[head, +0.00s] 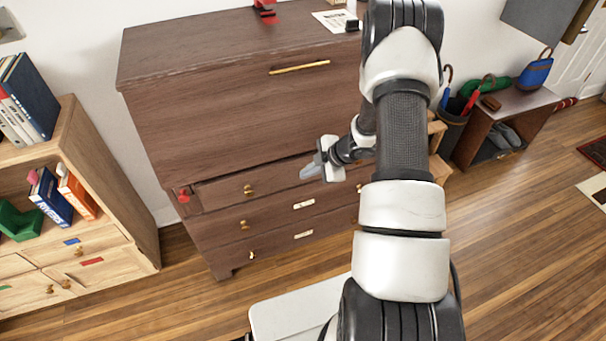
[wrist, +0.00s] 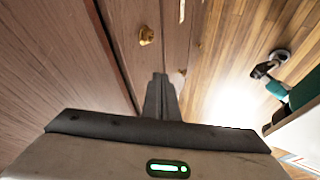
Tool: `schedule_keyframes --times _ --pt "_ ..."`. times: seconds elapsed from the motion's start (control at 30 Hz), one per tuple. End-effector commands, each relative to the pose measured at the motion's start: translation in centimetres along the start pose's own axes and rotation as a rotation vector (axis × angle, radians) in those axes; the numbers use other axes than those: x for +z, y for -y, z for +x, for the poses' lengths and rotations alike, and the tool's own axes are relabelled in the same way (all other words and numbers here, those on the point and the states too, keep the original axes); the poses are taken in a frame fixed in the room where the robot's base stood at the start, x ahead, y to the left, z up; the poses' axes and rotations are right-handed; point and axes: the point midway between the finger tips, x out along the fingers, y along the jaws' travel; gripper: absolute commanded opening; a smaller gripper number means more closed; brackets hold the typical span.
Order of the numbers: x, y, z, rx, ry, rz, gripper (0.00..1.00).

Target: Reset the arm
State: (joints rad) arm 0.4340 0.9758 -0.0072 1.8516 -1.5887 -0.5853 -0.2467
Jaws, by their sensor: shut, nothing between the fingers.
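My gripper (head: 312,170) is in front of the upper drawers of a dark wooden desk (head: 220,120), its fingers pointing left in the head view. In the wrist view my gripper's fingers (wrist: 161,85) are together, with nothing between them. A brass knob (wrist: 146,36) on a drawer front shows just beyond the fingertips. My arm reaches forward across the right half of the head view and hides part of the desk's right side.
A light wooden bookcase (head: 115,180) with books stands at the left. A low dark shelf (head: 530,100) with bags stands at the back right, beside an umbrella bin (head: 450,128). The wooden floor (head: 530,250) at the right is clear.

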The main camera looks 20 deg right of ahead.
Motion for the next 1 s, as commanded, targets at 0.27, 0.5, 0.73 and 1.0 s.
schedule_keyframes --times 0.27,0.5,0.73,1.0 --pt "0.0 0.0 -4.9 -0.001 0.0 -0.001 0.0" --pt "0.0 0.2 -5.9 -0.004 -0.001 0.001 0.0" --pt "-0.6 -2.8 -8.0 0.049 0.058 0.018 0.0" --pt "-5.3 -14.1 -22.2 0.344 0.353 0.242 0.0"
